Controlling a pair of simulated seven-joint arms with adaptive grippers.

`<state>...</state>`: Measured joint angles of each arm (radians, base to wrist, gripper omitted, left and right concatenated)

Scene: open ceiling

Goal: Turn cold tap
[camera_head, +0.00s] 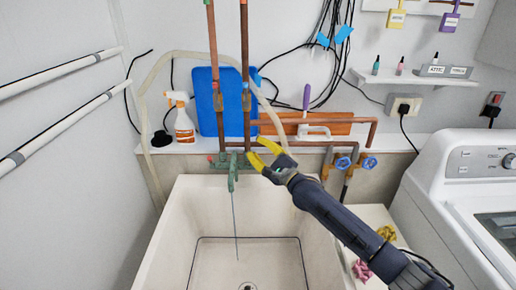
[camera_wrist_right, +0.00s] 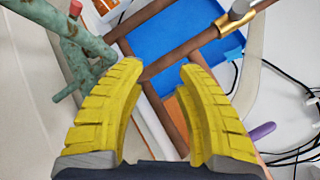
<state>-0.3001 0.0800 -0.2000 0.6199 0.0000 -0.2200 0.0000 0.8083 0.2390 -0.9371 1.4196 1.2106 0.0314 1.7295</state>
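The green, worn tap (camera_head: 233,168) stands over the back edge of the white sink, with a red end (camera_head: 210,159) on its left. In the right wrist view the green tap body (camera_wrist_right: 85,50) is at the upper left, left of the fingers. No cold marking shows on it; its right side is partly hidden by my right gripper. My right gripper (camera_head: 254,152) has yellow fingers and is just right of the tap. In the right wrist view the right gripper (camera_wrist_right: 160,70) is open, with copper pipe visible beyond the gap. I cannot tell whether it touches the tap. My left gripper is not in view.
Two blue-handled valves (camera_head: 356,163) sit right of the gripper. Vertical copper pipes (camera_head: 245,60) rise behind the tap. A spray bottle (camera_head: 182,118) and blue board (camera_head: 222,98) stand on the ledge. A washing machine (camera_head: 462,190) is at the right. The sink basin (camera_head: 205,215) looks clear except for a thin line.

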